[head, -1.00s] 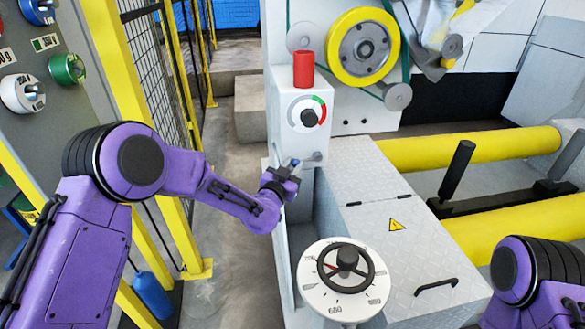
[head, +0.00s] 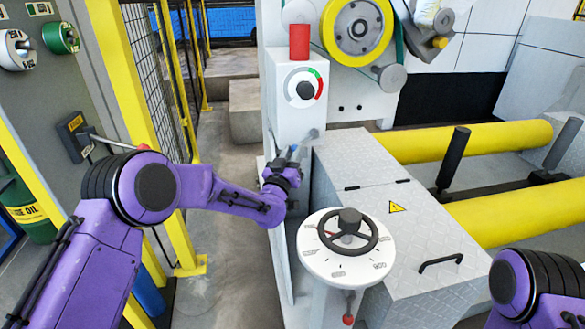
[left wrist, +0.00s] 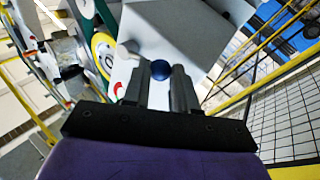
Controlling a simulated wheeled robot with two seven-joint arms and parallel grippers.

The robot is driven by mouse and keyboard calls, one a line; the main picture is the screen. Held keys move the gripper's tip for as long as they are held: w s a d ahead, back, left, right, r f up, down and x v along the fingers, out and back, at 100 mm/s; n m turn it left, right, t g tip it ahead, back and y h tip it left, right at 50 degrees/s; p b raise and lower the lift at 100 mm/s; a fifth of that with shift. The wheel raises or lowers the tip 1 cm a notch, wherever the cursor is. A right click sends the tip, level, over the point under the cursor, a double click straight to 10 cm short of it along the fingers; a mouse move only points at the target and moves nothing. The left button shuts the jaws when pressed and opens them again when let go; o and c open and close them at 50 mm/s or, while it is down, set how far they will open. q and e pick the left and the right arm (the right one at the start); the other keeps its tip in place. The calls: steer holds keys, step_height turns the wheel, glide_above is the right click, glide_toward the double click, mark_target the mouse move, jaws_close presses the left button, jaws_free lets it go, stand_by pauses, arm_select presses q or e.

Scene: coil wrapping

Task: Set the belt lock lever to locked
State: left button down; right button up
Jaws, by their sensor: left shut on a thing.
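A small lever with a blue knob (head: 294,150) sticks out from the side of the white control post (head: 298,105), below its dial. The knob points down and left from its grey pivot (head: 314,133). My left gripper (head: 288,163) is shut on the knob. In the left wrist view the blue knob (left wrist: 161,69) sits between the two fingertips of the left gripper (left wrist: 160,80), against the post. No lock marking is readable on the lever. My right gripper is out of view; only part of my right arm shows at the lower right.
A round scale with a black handwheel (head: 348,232) stands just in front, with a red-knobbed lever (head: 348,319) below. A diamond-plate cover (head: 390,215) lies to its right. A panel with a red-tipped lever (head: 110,140) and a yellow fence post (head: 120,75) stand left.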

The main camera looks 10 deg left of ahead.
arm_select(q)
steer(key=w+d+f+n+t+y+b, duration=0.1)
steer(key=d+f+n+y+b, duration=0.1)
steer(key=n+y+b, duration=0.3)
steer(key=w+d+f+n+t+y+b, duration=0.1)
steer(key=d+n+y+b, duration=0.3)
steer(key=n+b, duration=0.4)
steer(key=shift+w+f+n+t+y+b, duration=0.35)
steer(key=shift+f+n+y, duration=0.55)
steer(key=shift+n, duration=1.1)
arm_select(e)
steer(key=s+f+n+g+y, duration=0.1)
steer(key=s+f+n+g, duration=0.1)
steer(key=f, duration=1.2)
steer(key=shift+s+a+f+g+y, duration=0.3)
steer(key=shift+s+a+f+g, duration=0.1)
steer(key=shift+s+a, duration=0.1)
arm_select(q)
steer(key=shift+s, duration=0.1)
steer(key=shift+r, duration=0.1)
steer(key=c, duration=0.9)
jaws_free()
